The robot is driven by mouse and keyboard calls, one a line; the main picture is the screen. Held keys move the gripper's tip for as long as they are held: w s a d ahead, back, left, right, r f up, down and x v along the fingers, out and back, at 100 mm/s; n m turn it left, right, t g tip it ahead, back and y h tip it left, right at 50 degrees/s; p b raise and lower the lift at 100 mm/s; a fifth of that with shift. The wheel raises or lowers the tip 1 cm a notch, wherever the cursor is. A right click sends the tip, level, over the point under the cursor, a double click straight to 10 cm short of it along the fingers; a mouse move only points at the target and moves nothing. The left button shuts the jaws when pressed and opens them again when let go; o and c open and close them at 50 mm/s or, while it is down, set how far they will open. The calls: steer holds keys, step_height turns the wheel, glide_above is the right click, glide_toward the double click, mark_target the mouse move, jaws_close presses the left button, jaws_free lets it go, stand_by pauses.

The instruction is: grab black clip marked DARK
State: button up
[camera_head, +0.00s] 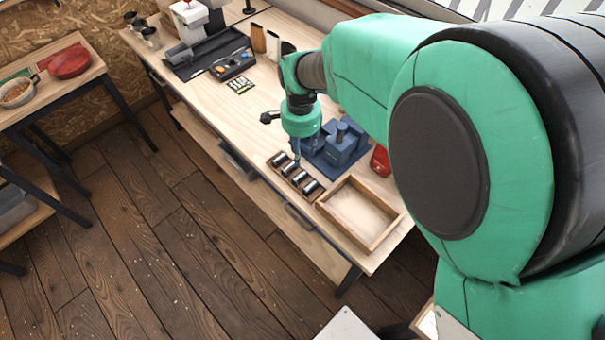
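I cannot pick out the black clip marked DARK with certainty, as no lettering is readable at this size. A small group of black pieces with pale marks (240,85) lies flat on the wooden workbench (215,100), in front of the dark tray. My gripper (297,158) points down over the bench, beside the blue fixture and above the far end of a wooden rack (313,199) of dark, silver-ended cylinders. Its fingers are small and partly merge with the blue fixture, so I cannot tell whether they are open or hold anything.
A blue fixture (340,143) stands behind the rack. An empty wooden tray (338,208) and a red object (380,160) are to the right. A dark tray (233,65) with small tools lies farther back.

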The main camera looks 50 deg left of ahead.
steer(key=b, duration=0.1)
glide_above(302, 177)
steer(key=shift+f, duration=4.35)
steer(key=shift+f+b, duration=0.65)
steer(key=shift+f, duration=1.95)
steer(key=c, duration=0.6)
